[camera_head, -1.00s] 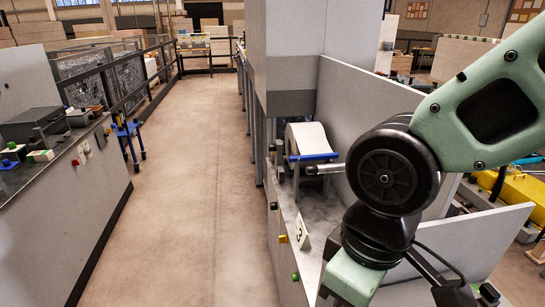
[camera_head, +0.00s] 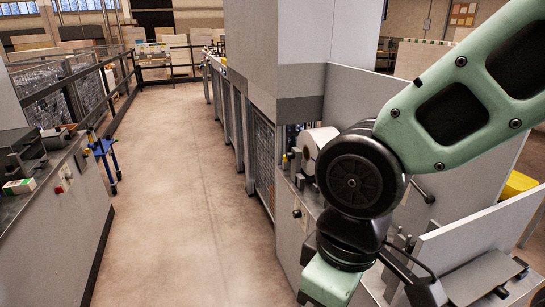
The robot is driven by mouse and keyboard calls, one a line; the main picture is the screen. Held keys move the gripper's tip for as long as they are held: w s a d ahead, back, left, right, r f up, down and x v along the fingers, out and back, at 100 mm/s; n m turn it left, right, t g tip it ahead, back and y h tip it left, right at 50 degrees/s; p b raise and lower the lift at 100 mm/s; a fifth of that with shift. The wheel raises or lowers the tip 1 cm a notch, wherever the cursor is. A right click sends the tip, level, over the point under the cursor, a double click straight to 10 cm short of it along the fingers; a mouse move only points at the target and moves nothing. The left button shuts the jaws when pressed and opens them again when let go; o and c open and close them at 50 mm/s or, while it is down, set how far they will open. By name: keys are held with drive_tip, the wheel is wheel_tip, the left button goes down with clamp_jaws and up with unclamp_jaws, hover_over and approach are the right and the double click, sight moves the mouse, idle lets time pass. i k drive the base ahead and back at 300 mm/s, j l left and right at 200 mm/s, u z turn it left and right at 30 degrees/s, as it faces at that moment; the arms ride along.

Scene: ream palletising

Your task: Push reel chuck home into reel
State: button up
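A white reel (camera_head: 318,138) sits in the machine recess right of centre. My arm covers its lower right part. I cannot pick out the reel chuck for sure; the area right of the reel is behind my dark wrist joint. A grey lever-like handle (camera_head: 423,191) shows on the panel to the right of that joint. My green and black arm comes in from the upper right and bends down in front of the machine. My gripper's fingers are not in view, so I cannot see whether they hold anything.
A low grey panel (camera_head: 470,240) stands at the lower right. A grey cabinet (camera_head: 70,230) with a dark top lines the left. The floor aisle (camera_head: 190,200) between them is clear.

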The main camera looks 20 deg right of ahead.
sight(295, 154)
drive_tip(key=i+j+z, duration=0.1)
drive_tip(key=i+j, duration=0.15)
drive_tip(key=i+j+z, duration=0.1)
drive_tip(key=j, duration=0.35)
drive_tip(key=i+j+z, duration=0.1)
drive_tip(key=i+j, duration=0.2)
drive_tip(key=i+j+z, duration=0.1)
drive_tip(key=j, duration=0.4)
drive_tip(key=i+j+z, duration=0.2)
drive_tip(key=i, duration=0.9)
